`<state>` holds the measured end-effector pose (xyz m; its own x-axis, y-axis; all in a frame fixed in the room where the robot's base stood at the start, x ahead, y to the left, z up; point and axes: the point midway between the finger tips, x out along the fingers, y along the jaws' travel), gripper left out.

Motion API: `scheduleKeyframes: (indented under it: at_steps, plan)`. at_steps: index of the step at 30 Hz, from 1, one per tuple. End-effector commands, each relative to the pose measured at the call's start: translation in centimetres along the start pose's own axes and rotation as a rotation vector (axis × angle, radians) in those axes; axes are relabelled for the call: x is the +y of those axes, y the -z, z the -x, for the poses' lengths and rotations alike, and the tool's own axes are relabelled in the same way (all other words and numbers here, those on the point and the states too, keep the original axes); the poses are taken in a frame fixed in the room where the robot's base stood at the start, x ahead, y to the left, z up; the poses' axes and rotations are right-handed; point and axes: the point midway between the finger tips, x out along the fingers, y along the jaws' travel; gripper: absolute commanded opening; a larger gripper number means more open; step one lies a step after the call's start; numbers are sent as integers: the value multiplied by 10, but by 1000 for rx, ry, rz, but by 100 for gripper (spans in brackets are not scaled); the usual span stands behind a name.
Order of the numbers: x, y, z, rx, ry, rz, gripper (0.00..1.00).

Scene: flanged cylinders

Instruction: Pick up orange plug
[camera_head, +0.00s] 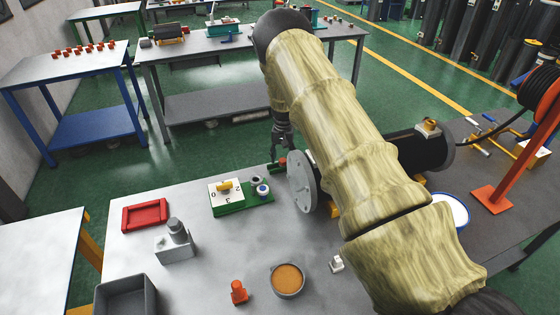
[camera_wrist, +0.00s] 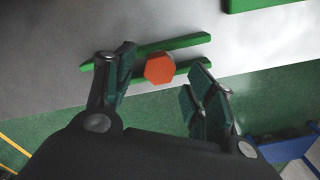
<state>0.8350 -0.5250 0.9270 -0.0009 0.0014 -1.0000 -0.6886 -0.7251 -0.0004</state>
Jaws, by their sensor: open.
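An orange six-sided plug (camera_wrist: 159,68) lies between my gripper's two fingers in the wrist view, over a pair of green rails (camera_wrist: 186,42). A gap shows on each side of it. In the head view a small red-orange piece (camera_head: 283,162) sits beside the fingertips on a green holder (camera_head: 275,169), close to the table's far edge. My gripper (camera_head: 280,151) is open and points down there, partly hidden by the arm. Another orange plug-like piece (camera_head: 238,291) stands upright at the table's front.
A flanged black cylinder (camera_head: 403,154) lies right of my gripper. A green-based switch box (camera_head: 227,196), red tray (camera_head: 145,215), grey clamp (camera_head: 175,242), bowl (camera_head: 288,280) and grey bin (camera_head: 126,297) occupy the table. Its middle is clear.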

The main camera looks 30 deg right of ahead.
Motion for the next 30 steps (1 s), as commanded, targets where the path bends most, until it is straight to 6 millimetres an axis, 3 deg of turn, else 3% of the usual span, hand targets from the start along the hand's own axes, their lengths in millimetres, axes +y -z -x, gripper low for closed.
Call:
scheduleKeyframes:
  at_steps: [14,22,30]
  plan:
    - [0,0,-13,1,0,0,54]
    - [-1,0,-13,0,0,0,5]
    - [-1,0,-12,1,0,0,3]
